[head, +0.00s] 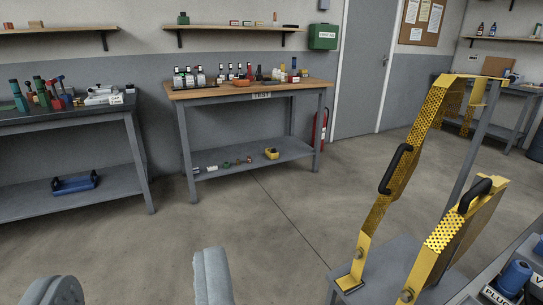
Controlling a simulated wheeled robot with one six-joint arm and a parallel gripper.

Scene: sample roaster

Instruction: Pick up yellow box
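A small yellow box (271,153) sits on the lower shelf (240,162) of the middle workbench, toward its right side. It looks like an open bin with something dark in it, too small to make out. A pale grey upright piece at the bottom edge, left of centre, looks like part of my gripper (212,276). It is far from the yellow box, with open floor between. Its fingers cannot be made out clearly, and nothing is seen held.
A yellow perforated frame with black handles (393,170) stands on a grey stand at right. Bottles crowd the wooden bench top (200,92). A left bench (125,115) has a blue tray (75,184) below. A red extinguisher (320,127) stands behind. The middle floor is clear.

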